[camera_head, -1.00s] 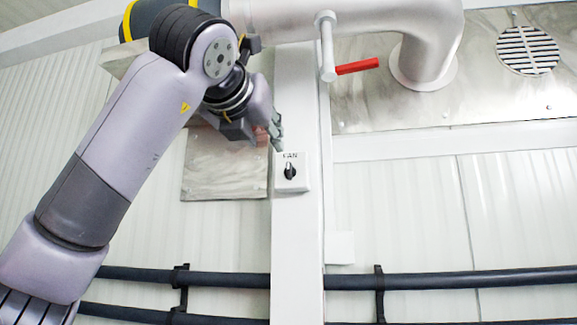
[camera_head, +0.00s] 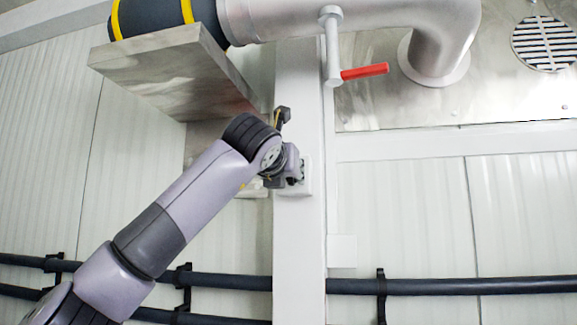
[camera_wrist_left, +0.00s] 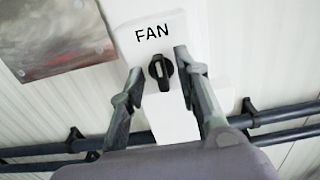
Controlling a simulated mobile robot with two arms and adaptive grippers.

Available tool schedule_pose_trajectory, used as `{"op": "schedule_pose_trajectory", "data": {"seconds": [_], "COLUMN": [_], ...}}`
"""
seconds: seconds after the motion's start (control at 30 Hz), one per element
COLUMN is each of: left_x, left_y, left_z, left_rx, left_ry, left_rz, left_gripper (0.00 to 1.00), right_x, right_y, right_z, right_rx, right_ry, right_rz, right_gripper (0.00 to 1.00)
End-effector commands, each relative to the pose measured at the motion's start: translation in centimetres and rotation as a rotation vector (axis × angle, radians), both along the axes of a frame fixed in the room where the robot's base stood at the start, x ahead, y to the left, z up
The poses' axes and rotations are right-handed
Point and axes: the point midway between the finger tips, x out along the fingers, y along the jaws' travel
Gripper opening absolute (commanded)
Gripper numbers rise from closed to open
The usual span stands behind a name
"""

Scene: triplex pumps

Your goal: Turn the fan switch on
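The fan switch is a black rotary knob (camera_wrist_left: 161,70) on a white box (camera_wrist_left: 150,30) marked FAN. In the left wrist view the knob's pale mark line is roughly upright, tilted slightly. My left gripper (camera_wrist_left: 158,72) is open, with one finger on each side of the knob and a gap to it on both sides. In the head view my left gripper (camera_head: 297,175) is at the switch box (camera_head: 306,178) on the white post and hides the knob. My right gripper is in neither view.
A white vertical post (camera_head: 299,245) carries the switch box. Above it are a large pipe (camera_head: 350,18) and a valve with a red handle (camera_head: 365,71). A metal plate (camera_head: 175,70) juts out above my arm. Dark horizontal pipes (camera_head: 450,285) run below.

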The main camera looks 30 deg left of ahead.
Motion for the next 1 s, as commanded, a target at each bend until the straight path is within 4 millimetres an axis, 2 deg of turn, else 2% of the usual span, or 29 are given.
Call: {"op": "schedule_pose_trajectory", "data": {"seconds": [0.27,0.7,1.0], "left_x": [0.15,0.1,0.1], "left_y": [0.04,0.03,0.03], "left_z": [-0.06,-0.02,-0.01], "left_rx": [0.0,0.0,0.0], "left_ry": [0.0,0.0,0.0], "left_rz": [0.0,0.0,0.0], "left_gripper": [0.3,0.01,0.0], "right_x": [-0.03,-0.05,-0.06], "right_y": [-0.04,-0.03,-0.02], "right_z": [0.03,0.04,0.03], "right_rx": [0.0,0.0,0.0], "right_ry": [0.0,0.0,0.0], "right_rz": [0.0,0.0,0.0], "right_gripper": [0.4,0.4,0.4]}}
